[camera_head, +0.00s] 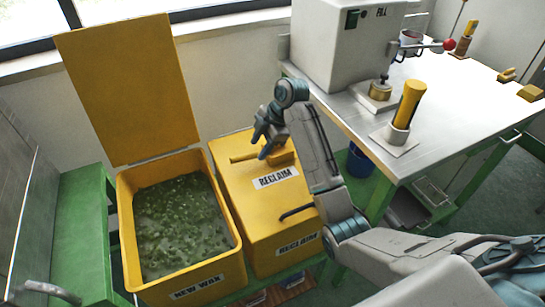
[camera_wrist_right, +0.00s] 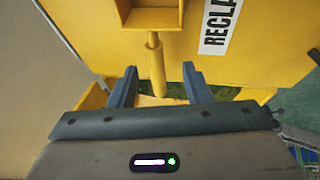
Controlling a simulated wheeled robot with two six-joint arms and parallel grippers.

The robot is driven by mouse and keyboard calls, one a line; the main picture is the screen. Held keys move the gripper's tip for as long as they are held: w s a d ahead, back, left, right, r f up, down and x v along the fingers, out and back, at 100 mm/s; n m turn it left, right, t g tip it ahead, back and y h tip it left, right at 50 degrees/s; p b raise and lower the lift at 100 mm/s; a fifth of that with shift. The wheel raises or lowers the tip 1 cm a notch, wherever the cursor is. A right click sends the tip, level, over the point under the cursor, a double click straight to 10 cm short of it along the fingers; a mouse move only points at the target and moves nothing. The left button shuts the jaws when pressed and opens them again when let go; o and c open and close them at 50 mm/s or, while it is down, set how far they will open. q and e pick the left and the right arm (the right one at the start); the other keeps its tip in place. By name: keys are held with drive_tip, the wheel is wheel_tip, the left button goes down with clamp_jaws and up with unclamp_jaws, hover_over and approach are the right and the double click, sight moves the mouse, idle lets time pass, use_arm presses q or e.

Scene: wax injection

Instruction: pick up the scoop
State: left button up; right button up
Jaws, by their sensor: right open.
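The yellow scoop (camera_head: 281,156) lies on the closed yellow lid of the RECLAIM bin (camera_head: 262,222), its handle pointing left. In the right wrist view, the scoop's box-shaped body (camera_wrist_right: 160,15) is at the top and its handle (camera_wrist_right: 155,62) runs down toward my gripper. My right gripper (camera_head: 263,146) is over the scoop in the head view and hides part of it. In the wrist view, my right gripper (camera_wrist_right: 160,73) is open, with one blue finger on each side of the handle line. I cannot tell how far above the handle the fingers are.
An open NEW WAX bin (camera_head: 238,246) full of green pieces stands left of the RECLAIM bin, its lid (camera_head: 128,85) raised. A metal-topped table (camera_head: 440,110) at the right carries a white FILL machine (camera_head: 335,40) and a yellow-handled tool (camera_head: 408,103).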

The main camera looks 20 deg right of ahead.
sight(254, 153)
drive_tip(key=x, duration=0.5)
drive_tip(key=shift+w+a+f, duration=0.2)
drive_tip(key=shift+w+f, duration=0.05)
drive_tip(key=shift+w, duration=0.05)
clamp_jaws()
